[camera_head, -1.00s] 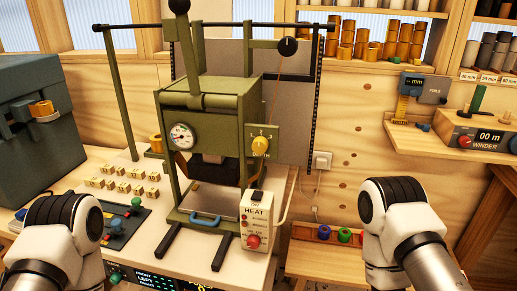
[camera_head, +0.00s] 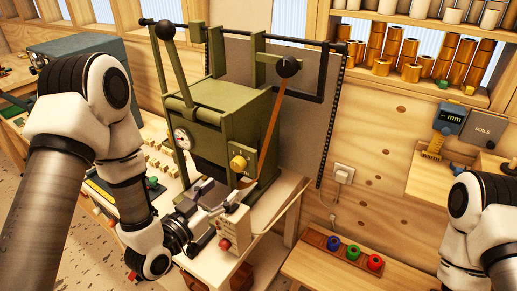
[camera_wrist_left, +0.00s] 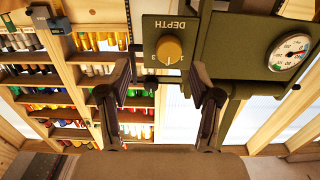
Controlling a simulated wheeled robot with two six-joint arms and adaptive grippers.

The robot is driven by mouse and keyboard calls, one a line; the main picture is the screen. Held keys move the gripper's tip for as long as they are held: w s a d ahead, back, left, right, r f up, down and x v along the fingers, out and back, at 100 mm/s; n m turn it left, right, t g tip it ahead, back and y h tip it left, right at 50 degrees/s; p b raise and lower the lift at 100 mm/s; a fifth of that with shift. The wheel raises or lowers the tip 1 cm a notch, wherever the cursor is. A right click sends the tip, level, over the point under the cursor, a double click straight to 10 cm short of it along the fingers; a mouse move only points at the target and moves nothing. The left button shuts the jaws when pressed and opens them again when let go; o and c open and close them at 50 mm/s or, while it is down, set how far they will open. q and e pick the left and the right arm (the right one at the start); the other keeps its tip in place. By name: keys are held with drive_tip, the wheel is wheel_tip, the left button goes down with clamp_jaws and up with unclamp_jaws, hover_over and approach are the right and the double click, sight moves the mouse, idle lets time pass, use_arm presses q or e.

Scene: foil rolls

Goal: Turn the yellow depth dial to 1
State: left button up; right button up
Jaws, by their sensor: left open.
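The yellow depth dial (camera_head: 238,163) is on the front of the green press (camera_head: 222,125). In the left wrist view the dial (camera_wrist_left: 168,47) appears upside down on a dark plate (camera_wrist_left: 170,30) marked DEPTH, with small numbers partly readable; I cannot tell its exact setting. My left gripper (camera_head: 222,197) is in front of the press, just below and short of the dial. In the left wrist view its two fingers (camera_wrist_left: 161,72) are apart, with the dial beyond and between them, not touched. My right arm shows at the right edge, but its gripper is out of the picture.
A HEAT control box (camera_head: 234,228) stands close by my left gripper. A round gauge (camera_head: 182,138) is on the press's left side. A lever with a black knob (camera_head: 166,30) rises above. Three coloured rolls (camera_head: 354,252) sit on a low shelf at right.

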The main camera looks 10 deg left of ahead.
sight(235, 166)
use_arm(q)
drive_tip(key=w+p, duration=0.1)
drive_tip(key=w, duration=0.1)
drive_tip(key=w+d+r+p, duration=0.1)
drive_tip(key=w, duration=0.1)
drive_tip(key=w+r+p, duration=0.1)
drive_tip(key=w, duration=0.1)
drive_tip(key=shift+w+d, duration=0.25)
drive_tip(key=shift+w, duration=0.15)
drive_tip(key=shift+w+d+f, duration=0.1)
drive_tip(key=shift+w+d, duration=0.05)
drive_tip(key=shift+w, duration=0.15)
drive_tip(key=shift+a+f, duration=0.15)
drive_tip(key=shift+a, duration=0.3)
drive_tip(key=shift+d, duration=0.15)
drive_tip(key=c, duration=1.1)
use_arm(e)
drive_tip(key=r, duration=0.2)
drive_tip(key=a+r, duration=0.1)
drive_tip(key=r, duration=0.1)
drive_tip(key=shift+s+a+r, duration=0.1)
drive_tip(key=shift+s, duration=0.05)
